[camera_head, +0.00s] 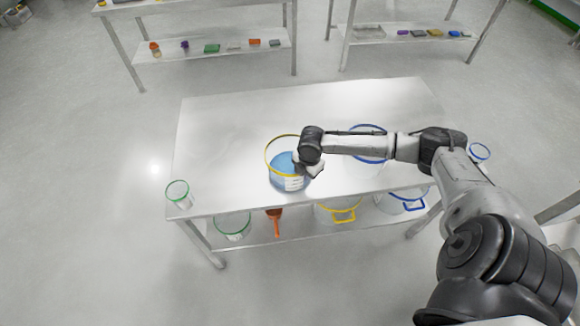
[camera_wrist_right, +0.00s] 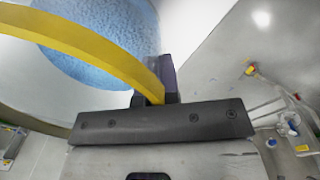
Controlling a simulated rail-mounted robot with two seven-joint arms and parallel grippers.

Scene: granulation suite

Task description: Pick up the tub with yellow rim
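The tub with yellow rim (camera_head: 290,184) is a clear tub with blue granules and a white label. It stands upright near the front edge of the table. My right gripper (camera_head: 302,169) is at the right side of its rim, reaching in from the right. In the right wrist view the yellow rim (camera_wrist_right: 95,42) runs in between the dark fingers (camera_wrist_right: 154,92), which look closed on it with no clear gap. The gripper partly hides the tub's right side in the head view. My left gripper is not in view.
A blue-rimmed tub (camera_head: 368,158) stands right behind my right forearm. A small green-rimmed tub (camera_head: 178,194) is at the table's front left corner, and a small blue-rimmed one (camera_head: 480,152) is at the right. More tubs and an orange scoop (camera_head: 274,222) are below. The table's back left is clear.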

